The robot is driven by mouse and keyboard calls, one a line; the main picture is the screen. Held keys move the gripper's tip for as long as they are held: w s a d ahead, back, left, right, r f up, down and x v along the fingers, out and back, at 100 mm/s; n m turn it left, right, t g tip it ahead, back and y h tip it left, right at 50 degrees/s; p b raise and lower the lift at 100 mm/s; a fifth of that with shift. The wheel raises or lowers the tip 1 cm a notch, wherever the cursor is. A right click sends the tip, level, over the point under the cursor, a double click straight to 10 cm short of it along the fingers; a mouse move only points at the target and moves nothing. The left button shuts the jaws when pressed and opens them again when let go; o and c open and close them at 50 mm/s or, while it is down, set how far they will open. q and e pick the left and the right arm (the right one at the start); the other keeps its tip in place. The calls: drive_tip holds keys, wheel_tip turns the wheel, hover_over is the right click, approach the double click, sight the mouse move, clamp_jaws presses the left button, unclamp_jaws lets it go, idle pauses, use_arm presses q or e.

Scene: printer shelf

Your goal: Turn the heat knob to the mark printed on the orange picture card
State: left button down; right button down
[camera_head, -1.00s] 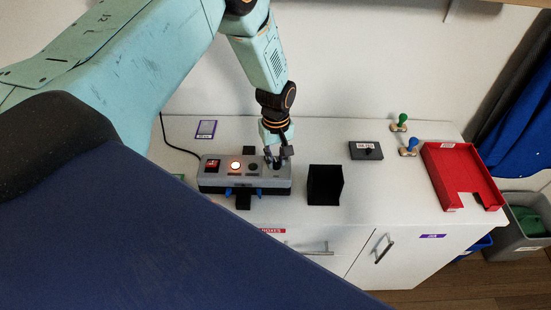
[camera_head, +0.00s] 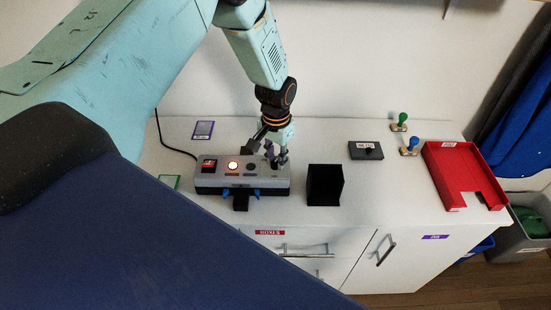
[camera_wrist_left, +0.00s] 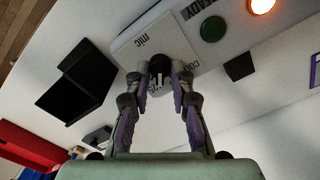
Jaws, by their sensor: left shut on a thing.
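The grey machine (camera_head: 225,179) stands on the white cabinet top, with a red switch, a glowing lamp and a dark round button. The heat knob (camera_wrist_left: 160,66) is a dark knob at the right end of its top; printed words beside it are only partly readable. My left gripper (camera_head: 277,160) reaches down onto this end from above. In the left wrist view its fingers (camera_wrist_left: 171,78) are closed around the knob, hiding much of it. No orange picture card can be made out. My right gripper is not in view.
A black open box (camera_head: 325,185) stands close right of the machine. Farther right are a dark stamp pad (camera_head: 366,151), two stamps (camera_head: 410,146) and a red tray (camera_head: 460,170). A purple-edged card (camera_head: 203,130) and a green-edged card (camera_head: 170,181) lie at the left.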

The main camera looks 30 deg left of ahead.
sight(276, 161)
use_arm(q)
drive_tip(key=m+b, duration=0.1)
drive_tip(key=m, duration=0.4)
drive_tip(key=shift+d, duration=0.1)
idle(0.5)
drive_tip(key=c, duration=1.2)
unclamp_jaws()
wheel_tip(276, 161, up, 12)
drive_tip(key=shift+s+f, duration=0.1)
